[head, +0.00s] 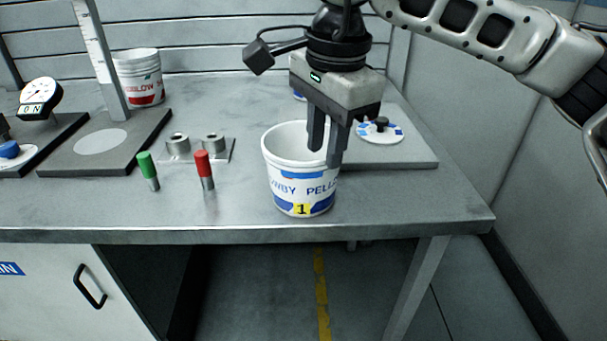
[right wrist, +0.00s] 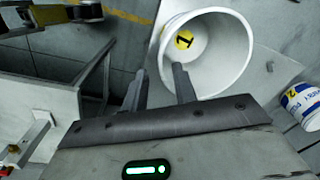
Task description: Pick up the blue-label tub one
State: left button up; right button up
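Blue-label tub one (head: 290,178) is a white, open tub with blue lettering and a yellow tag marked 1. It stands upright near the table's front edge and looks empty. It also shows in the right wrist view (right wrist: 235,60). My right gripper (head: 326,158) points down at the tub's right side with its fingers apart. One finger overlaps the tub's opening; the other is in front of its outer wall. In the right wrist view the gripper (right wrist: 160,70) has one finger at the rim and one outside. Contact cannot be told. My left gripper is not in view.
Blue-label tub two (right wrist: 308,103) is mostly hidden behind my right gripper in the head view. A red-label tub (head: 140,80) stands at the back left. Green (head: 148,170) and red (head: 204,168) pegs stand left of tub one. A grey plate (head: 400,152) lies to its right.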

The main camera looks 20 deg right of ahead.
aim_at(324, 160)
jog(key=f, duration=0.5)
jog(key=shift+w+f, duration=0.25)
jog(key=shift+f, duration=0.05)
grip_shut()
